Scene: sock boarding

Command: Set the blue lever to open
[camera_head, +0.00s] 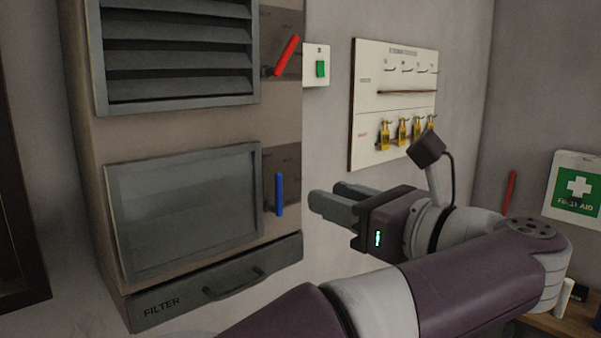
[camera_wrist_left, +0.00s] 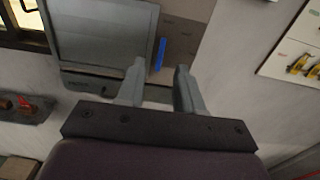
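The blue lever (camera_head: 279,194) stands upright on a dark plate (camera_head: 289,165) on the cabinet's side, beside the lower glass panel. Any lettering on the plate is too small to read. My left gripper (camera_head: 328,197) is to the right of the lever, with its fingers pointing left toward the cabinet. In the left wrist view the fingers (camera_wrist_left: 160,66) are spread apart with nothing between them. The blue lever (camera_wrist_left: 159,54) shows there just beyond the fingertips, apart from them. My right gripper is not in view.
A tilted red lever (camera_head: 287,56) sits above, beside the louvred vent (camera_head: 178,50). A green switch (camera_head: 320,68) and a board with yellow padlocks (camera_head: 393,105) hang on the wall. A filter drawer (camera_head: 217,284) is below. A first aid sign (camera_head: 577,186) is at right.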

